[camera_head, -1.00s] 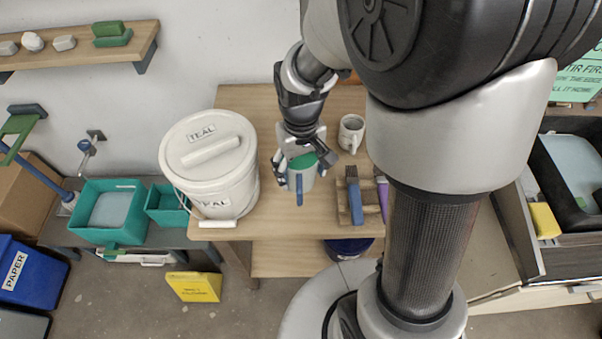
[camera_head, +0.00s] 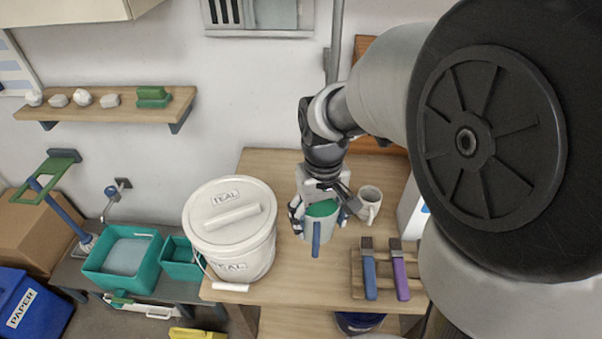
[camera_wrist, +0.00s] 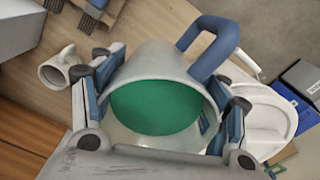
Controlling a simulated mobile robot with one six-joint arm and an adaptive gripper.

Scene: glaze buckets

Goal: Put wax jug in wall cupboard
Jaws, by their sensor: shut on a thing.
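The wax jug (camera_head: 323,238) is a pale grey jug with a blue handle and green contents. My gripper (camera_head: 322,208) is shut around its body from above, the handle towards the camera. In the wrist view the jug (camera_wrist: 160,62) fills the middle, mouth towards the camera, between the two fingers of my gripper (camera_wrist: 160,120). The jug is over the wooden table (camera_head: 290,285); I cannot tell if its base touches it. A cream cupboard (camera_head: 65,10) on the wall shows only its lower part at the top left; its inside is hidden.
A white lidded bucket labelled TEAL (camera_head: 232,235) stands close left of the jug. A white mug (camera_head: 369,203) is to the right, and brushes (camera_head: 370,275) lie on a wooden rack. A wall shelf (camera_head: 105,108) holds several stones and green blocks. My arm covers the right side.

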